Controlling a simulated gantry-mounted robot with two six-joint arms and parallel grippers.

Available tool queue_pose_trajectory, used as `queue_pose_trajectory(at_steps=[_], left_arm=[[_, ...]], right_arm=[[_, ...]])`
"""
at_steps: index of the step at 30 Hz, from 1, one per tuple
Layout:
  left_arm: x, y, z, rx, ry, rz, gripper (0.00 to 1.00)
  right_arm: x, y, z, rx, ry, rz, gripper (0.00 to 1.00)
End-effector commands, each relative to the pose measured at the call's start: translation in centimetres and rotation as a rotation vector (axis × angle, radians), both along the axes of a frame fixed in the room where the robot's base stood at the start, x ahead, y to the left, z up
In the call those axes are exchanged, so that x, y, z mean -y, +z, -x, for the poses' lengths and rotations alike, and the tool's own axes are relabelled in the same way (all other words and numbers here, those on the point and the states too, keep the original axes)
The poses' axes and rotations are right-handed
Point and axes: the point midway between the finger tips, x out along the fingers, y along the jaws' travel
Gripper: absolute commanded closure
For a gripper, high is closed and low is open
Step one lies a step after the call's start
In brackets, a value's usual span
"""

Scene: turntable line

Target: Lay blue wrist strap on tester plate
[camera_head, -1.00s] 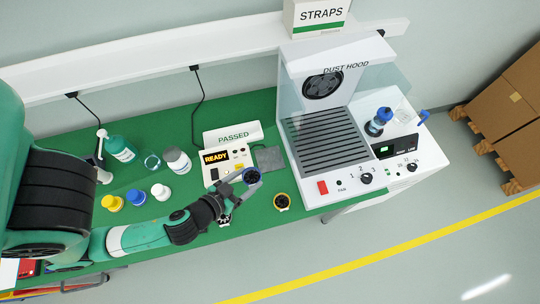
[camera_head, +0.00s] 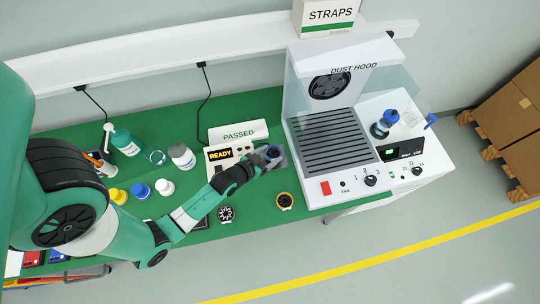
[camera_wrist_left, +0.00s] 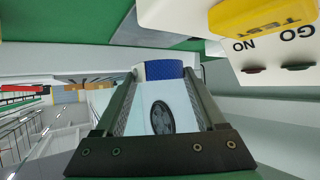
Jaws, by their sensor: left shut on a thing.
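The blue wrist strap (camera_head: 272,152) is a small dark blue loop. My left gripper (camera_head: 273,154) is shut on it, and the strap's blue band (camera_wrist_left: 165,70) shows between the fingertips in the left wrist view. In the head view the strap overlaps the grey tester plate (camera_head: 284,161), which my gripper partly hides; I cannot tell if they touch. The white tester (camera_head: 213,169) with its READY display stands left of the plate. Its yellow TEST button (camera_wrist_left: 262,14) shows at the upper right of the left wrist view. My right gripper is not in view.
The white dust hood (camera_head: 325,190) stands right of the plate. A PASSED box (camera_head: 238,133) is behind the tester.

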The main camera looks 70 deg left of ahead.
Motion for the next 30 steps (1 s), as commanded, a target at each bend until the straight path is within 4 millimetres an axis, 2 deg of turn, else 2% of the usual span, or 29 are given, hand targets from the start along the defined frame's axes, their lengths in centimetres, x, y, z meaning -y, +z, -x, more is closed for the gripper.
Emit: queue_pose_trajectory(at_steps=[6,17,18,21,22,30], left_arm=[[-0.3,-3.4,-0.3,-0.002,0.0,0.001,0.82],[-0.3,-3.8,-0.3,0.0,0.0,0.0,0.82],[-0.3,-3.7,-0.3,0.0,0.0,0.001,0.2],[-0.3,-3.7,-0.3,0.0,0.0,0.001,0.03],[-0.3,-3.7,-0.3,0.0,0.0,0.001,0.0],[-0.2,-3.3,-0.2,0.0,0.0,0.001,0.0]], right_arm=[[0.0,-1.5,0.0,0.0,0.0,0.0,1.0],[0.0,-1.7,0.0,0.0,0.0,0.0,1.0],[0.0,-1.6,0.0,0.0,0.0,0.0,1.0],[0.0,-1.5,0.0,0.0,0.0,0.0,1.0],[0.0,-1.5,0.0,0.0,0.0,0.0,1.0],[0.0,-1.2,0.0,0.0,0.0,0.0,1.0]])
